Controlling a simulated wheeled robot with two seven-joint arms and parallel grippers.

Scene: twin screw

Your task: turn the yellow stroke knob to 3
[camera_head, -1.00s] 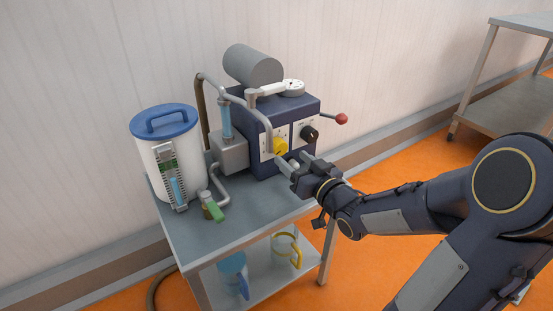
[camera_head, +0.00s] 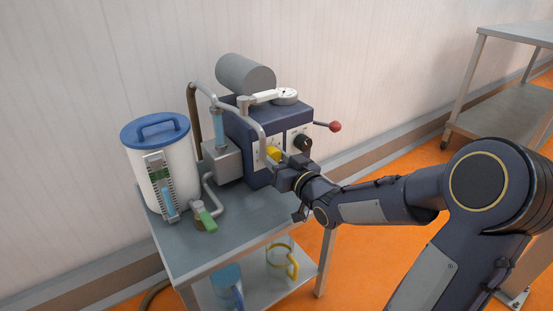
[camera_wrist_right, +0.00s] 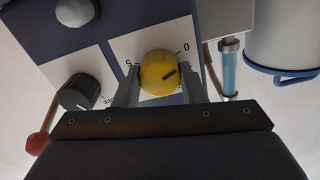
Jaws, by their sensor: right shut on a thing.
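The yellow stroke knob (camera_head: 273,153) is on the front panel of the dark blue pump unit (camera_head: 262,178). In the right wrist view the knob (camera_wrist_right: 158,66) sits between the two grey fingers of my right gripper (camera_wrist_right: 160,80), which is shut on it. A dark pointer line on its face slants toward the right of the picture. The white dial plate shows a 0 at upper right and what looks like a 5 at left; other marks are partly hidden. In the head view my right gripper (camera_head: 284,165) partly covers the knob. My left gripper is not in view.
A black knob (camera_head: 302,143) is beside the yellow one, with a red-tipped lever (camera_head: 335,126) above right. A white tank with a blue lid (camera_head: 155,131) and a green-handled valve (camera_head: 206,220) stand left on the grey cart (camera_head: 190,246). Jugs sit on its lower shelf.

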